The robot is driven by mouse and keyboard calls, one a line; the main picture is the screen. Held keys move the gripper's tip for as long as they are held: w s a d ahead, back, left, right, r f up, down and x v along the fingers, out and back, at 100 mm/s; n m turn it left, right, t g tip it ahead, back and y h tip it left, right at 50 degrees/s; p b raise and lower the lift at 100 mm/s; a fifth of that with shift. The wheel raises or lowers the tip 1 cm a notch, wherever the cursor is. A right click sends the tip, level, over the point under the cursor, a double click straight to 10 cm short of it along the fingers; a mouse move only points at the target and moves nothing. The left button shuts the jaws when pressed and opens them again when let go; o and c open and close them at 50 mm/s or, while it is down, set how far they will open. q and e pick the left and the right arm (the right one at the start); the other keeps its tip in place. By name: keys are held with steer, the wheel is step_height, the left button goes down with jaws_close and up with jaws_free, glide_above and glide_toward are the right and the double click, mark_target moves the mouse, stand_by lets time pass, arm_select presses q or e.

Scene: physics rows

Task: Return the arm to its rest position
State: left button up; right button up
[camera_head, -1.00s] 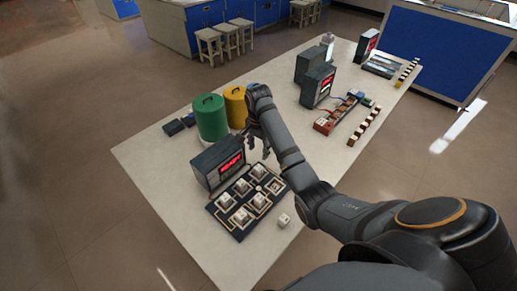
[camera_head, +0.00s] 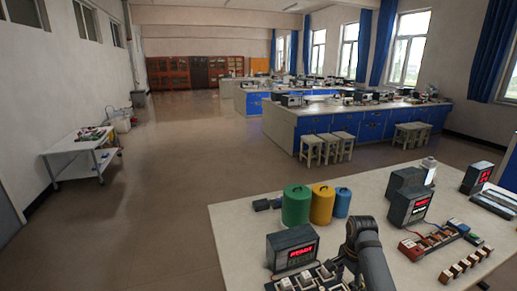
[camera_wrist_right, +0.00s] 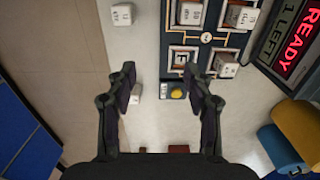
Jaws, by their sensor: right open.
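My right arm (camera_head: 367,255) comes up from the bottom of the head view, over the near part of the white table. Its gripper is mostly hidden there behind the arm and the frame's lower edge. In the right wrist view my right gripper (camera_wrist_right: 161,92) is open, its two dark fingers apart with nothing held between them. It points down above the table, by the end of the dark board (camera_wrist_right: 205,55) with white cubes in its squares. A yellow round button (camera_wrist_right: 177,93) shows between the fingers. My left gripper is not in view.
A display box reading READY (camera_head: 292,248) stands beside the board. Green (camera_head: 296,205), yellow (camera_head: 321,204) and blue (camera_head: 342,203) canisters stand behind it. Loose white cubes (camera_wrist_right: 121,14) lie on the bare tabletop. More instrument boxes (camera_head: 408,207) stand to the right.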

steer(key=s+f+n, duration=0.1)
steer(key=s, duration=0.1)
steer(key=s+f+n, duration=0.2)
steer(key=s+f+n+t, duration=0.1)
steer(key=s+f, duration=0.1)
steer(key=s, duration=0.1)
steer(key=shift+a+f+n+h, duration=0.25)
steer(key=shift+a+n+h, duration=0.05)
steer(key=shift+a, duration=0.05)
steer(key=s+a+r+n+t, duration=0.1)
steer(key=s+n, duration=0.4)
steer(key=s, duration=0.4)
steer(key=s+a+r+n+t, duration=0.1)
steer(key=s+r+n+t, duration=0.1)
steer(key=s+n, duration=0.55)
step_height(320, 180, down, 25)
steer(key=s+d+m+g, duration=0.2)
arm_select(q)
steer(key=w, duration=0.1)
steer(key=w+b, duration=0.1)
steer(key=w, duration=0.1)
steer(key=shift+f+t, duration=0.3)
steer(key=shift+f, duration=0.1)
arm_select(e)
steer(key=s+d+f, duration=0.1)
steer(key=s+f, duration=1.8)
steer(key=s, duration=0.1)
steer(key=shift+d+m+g, duration=0.3)
steer(key=shift+m+g, duration=0.05)
steer(key=shift+g, duration=0.05)
